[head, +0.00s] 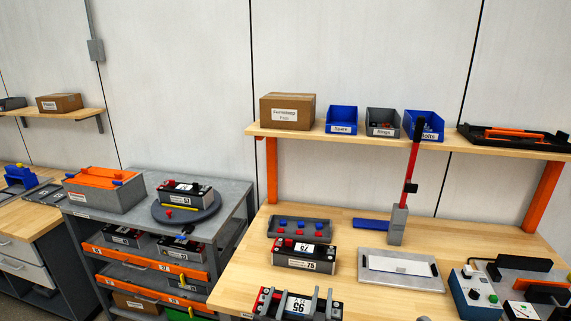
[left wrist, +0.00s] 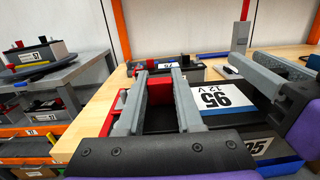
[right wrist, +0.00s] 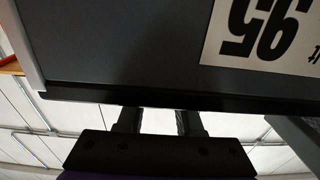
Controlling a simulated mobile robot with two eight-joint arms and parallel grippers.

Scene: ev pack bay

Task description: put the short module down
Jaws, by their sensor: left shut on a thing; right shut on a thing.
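A dark module (head: 297,303) with a white "95 12 V" label is at the front edge of the bench, partly cut off by the bottom of the head view. My left gripper (head: 265,299) is shut on its left end; the left wrist view shows the grey fingers around a red part (left wrist: 159,90). My right gripper (head: 322,299) is shut on its right end. The right wrist view shows the module's dark face (right wrist: 130,45) close up, hiding the fingertips. I cannot tell whether its underside touches the bench.
On the wooden bench (head: 235,285), a module labelled 75 (head: 304,257) stands just behind. Behind it is a grey tray with red and blue parts (head: 300,229). A grey plate (head: 372,282) and a post with a red lever (head: 411,175) stand right. A tester (head: 475,295) is at far right.

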